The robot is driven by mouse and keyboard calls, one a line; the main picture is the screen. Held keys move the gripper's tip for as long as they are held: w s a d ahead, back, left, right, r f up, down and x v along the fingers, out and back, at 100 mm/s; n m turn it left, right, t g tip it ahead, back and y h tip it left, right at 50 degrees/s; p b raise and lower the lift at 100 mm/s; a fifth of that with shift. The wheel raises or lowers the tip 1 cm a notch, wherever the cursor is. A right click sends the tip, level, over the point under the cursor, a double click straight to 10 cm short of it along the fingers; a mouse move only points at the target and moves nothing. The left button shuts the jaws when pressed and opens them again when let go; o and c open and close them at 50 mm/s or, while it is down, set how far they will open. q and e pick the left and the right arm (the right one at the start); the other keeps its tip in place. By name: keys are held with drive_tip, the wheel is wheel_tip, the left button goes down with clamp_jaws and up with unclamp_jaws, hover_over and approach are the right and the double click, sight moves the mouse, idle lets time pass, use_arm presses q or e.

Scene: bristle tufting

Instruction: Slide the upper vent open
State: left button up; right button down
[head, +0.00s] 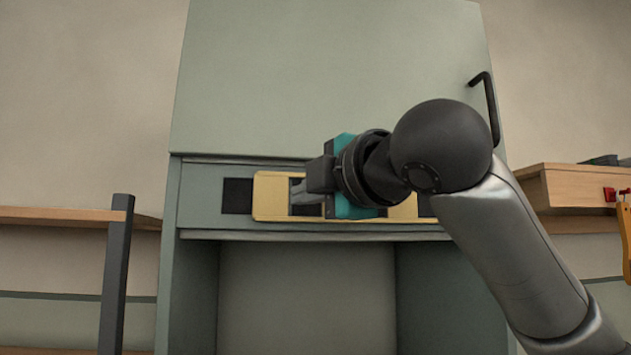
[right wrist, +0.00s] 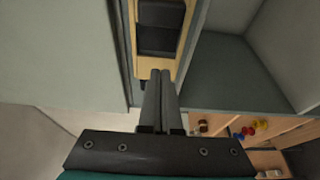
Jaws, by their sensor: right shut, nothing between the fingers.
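The vent is a pale yellow slider plate (head: 272,197) set in a grey-green strip across the cabinet (head: 330,80). A dark vent opening (head: 237,195) shows left of the plate, and another dark patch shows at its right end. My right gripper (head: 298,193) is shut and empty in front of the plate, hiding its middle. In the right wrist view the shut fingers (right wrist: 161,88) point at one end of the plate (right wrist: 129,8), beside its dark windows (right wrist: 160,40). I cannot tell whether the fingertips touch it. My left gripper is out of view.
A black handle (head: 488,105) is on the cabinet's upper panel at right. Below the strip is an open recess (head: 305,295). A wooden shelf with a dark post (head: 117,270) stands left; a wooden unit (head: 575,187) stands right. Small coloured items (right wrist: 250,129) show in the wrist view.

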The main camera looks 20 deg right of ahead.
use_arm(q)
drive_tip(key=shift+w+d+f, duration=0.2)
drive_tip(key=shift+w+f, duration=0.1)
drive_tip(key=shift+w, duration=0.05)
use_arm(e)
drive_tip(key=s+d, duration=0.1)
drive_tip(key=s, duration=0.7)
drive_tip(key=shift+s+d, duration=0.3)
